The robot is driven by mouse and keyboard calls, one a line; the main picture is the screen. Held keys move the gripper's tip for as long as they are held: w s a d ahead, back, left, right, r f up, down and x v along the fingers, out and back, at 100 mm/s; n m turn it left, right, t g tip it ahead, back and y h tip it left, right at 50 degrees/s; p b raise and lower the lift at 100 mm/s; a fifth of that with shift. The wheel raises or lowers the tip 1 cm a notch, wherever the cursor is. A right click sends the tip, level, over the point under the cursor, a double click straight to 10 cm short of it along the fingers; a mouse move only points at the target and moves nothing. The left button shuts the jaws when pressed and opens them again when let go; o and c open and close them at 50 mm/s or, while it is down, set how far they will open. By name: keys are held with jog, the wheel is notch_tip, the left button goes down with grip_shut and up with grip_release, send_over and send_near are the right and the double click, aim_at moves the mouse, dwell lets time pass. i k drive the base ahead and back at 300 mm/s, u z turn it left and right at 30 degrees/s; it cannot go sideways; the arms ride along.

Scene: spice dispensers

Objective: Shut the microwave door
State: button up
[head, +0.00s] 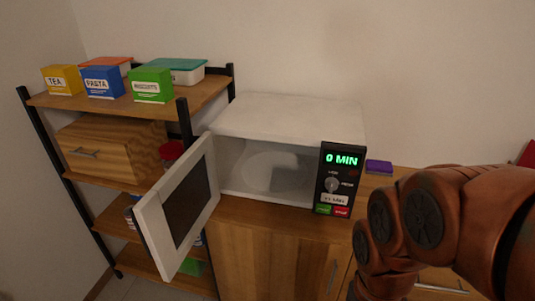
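The white microwave (290,117) stands on a wooden cabinet against the wall. Its door (180,205) is open wide, hinged at the left side and swung out toward me, with its dark window showing. The pale inside of the microwave is in view, with a round plate (271,171) in it. The control panel (340,180) on the right has a knob and buttons and reads "0 MIN" in green. My copper-coloured arm fills the lower right, to the right of the panel. My gripper is not in view.
A shelf rack (112,188) with black posts stands at the left, close behind the door. It holds yellow, blue and green boxes and lidded containers on top, and a wooden drawer box (110,149) below. A purple item (379,167) lies right of the microwave.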

aim_at(168, 220)
jog(key=u, duration=2.65)
jog(key=i, duration=1.75)
jog(key=z, duration=3.2)
jog(key=k, duration=0.8)
jog(key=u, duration=0.2)
